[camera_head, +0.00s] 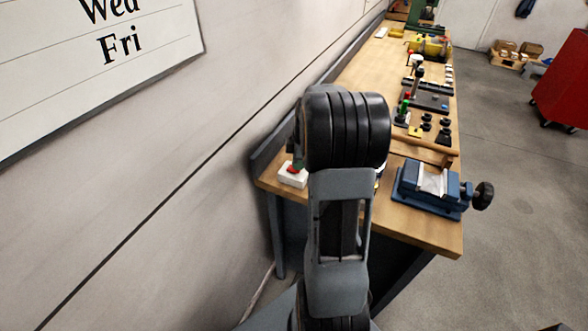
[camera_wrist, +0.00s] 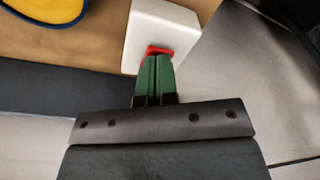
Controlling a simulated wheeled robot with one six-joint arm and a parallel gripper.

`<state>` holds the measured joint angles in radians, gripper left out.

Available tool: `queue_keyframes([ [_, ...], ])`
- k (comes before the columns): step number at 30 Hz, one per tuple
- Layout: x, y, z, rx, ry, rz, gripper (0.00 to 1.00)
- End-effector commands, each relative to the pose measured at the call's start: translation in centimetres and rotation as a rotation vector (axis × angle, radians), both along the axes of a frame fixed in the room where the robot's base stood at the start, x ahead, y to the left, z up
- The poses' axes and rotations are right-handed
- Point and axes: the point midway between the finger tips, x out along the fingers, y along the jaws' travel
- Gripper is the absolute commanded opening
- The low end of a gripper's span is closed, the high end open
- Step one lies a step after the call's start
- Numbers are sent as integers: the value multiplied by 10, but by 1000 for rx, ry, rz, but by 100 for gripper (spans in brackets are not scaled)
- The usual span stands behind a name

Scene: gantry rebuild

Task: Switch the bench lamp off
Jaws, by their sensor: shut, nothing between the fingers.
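A white switch box (camera_wrist: 165,25) with a red switch (camera_wrist: 158,49) stands on the bench top in the wrist view. In the head view the white box (camera_head: 292,180) sits at the bench's near left corner, by the wall, with its red switch (camera_head: 295,169) on top. My gripper (camera_wrist: 158,60) has green fingers that are shut together and empty. Their tips are at the red switch and cover part of it; I cannot tell whether they touch it. In the head view my arm hides most of the gripper. I cannot make out the lamp itself or whether it is lit.
The wooden bench (camera_head: 352,82) runs away along the wall. A blue vise (camera_head: 430,186) is at its near right corner. Several small tools and parts lie further back. A yellow and blue thing (camera_wrist: 48,8) is left of the box. A red cabinet (camera_head: 562,85) stands far right.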

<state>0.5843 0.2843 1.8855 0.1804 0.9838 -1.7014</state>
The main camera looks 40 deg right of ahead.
Motion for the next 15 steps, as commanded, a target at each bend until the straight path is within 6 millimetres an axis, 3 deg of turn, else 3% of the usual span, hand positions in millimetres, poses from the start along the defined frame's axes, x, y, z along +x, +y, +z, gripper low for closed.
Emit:
queue_keyframes([
  [15, 0, 0, -7, 0, 0, 0, 0],
])
